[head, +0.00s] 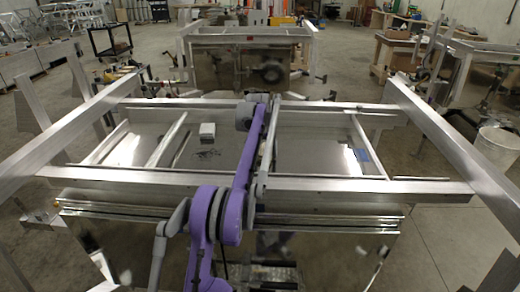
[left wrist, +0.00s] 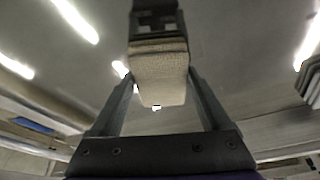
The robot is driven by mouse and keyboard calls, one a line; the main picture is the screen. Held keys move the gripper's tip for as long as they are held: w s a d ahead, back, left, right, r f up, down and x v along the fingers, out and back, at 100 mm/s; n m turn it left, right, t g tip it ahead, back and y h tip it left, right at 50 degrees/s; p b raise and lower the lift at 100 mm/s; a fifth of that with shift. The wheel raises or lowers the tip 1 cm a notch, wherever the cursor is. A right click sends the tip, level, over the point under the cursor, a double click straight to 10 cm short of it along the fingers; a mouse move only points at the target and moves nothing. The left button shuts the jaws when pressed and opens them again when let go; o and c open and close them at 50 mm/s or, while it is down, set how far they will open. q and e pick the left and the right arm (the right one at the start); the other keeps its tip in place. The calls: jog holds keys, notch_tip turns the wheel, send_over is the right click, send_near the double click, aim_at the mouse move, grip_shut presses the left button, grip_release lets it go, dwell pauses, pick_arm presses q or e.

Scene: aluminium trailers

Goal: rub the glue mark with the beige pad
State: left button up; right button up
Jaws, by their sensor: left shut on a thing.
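In the left wrist view my left gripper (left wrist: 160,72) is shut on a beige pad (left wrist: 158,88), a pale block with a rough face between its two dark fingers. A dark part (left wrist: 155,22) shows just beyond the pad. In the head view my purple left arm reaches over the trailer frame, and I cannot make out its gripper or the pad there. A dark scribbled mark (head: 208,154) lies on the metal sheet left of my arm; I cannot tell whether it is the glue mark. My right gripper is in neither view.
A white block (head: 207,130) stands on the sheet (head: 310,150) just behind the dark mark. A flat blue thing (head: 364,155) lies at the right. Raised aluminium rails (head: 340,184) and crossbars (head: 168,138) border the sheet. A second trailer (head: 250,62) stands behind.

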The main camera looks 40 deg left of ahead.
aim_at(280, 158)
pick_arm(q)
jog(key=shift+w+d+p, duration=0.4)
jog(key=shift+w+d, duration=1.5)
jog(key=shift+d, duration=0.2)
jog(key=shift+s+d+f, duration=0.2)
jog(key=shift+s+f, duration=0.05)
jog(key=shift+s, duration=0.1)
jog(key=shift+s+r, duration=0.1)
jog(key=shift+s, duration=0.25)
jog(key=shift+s+a+r, duration=0.1)
jog(key=shift+s+a, duration=1)
jog(key=shift+a, duration=0.35)
jog(key=shift+s+a+r, duration=0.1)
jog(key=shift+s+a, duration=1)
jog(key=shift+a, duration=0.3)
jog(key=shift+s+a+f, duration=0.1)
jog(key=shift+s+a, duration=1.1)
jog(key=shift+a, duration=0.1)
jog(key=shift+w+d, duration=0.1)
jog(key=shift+w, duration=0.1)
jog(key=shift+w+d, duration=1.05)
jog(key=shift+d, duration=0.25)
jog(key=shift+w+d, duration=1.2)
jog(key=shift+d, duration=0.25)
jog(key=shift+w+d, duration=1.15)
jog(key=shift+d, duration=0.3)
jog(key=shift+a+r, duration=0.1)
jog(key=shift+r, duration=2.85)
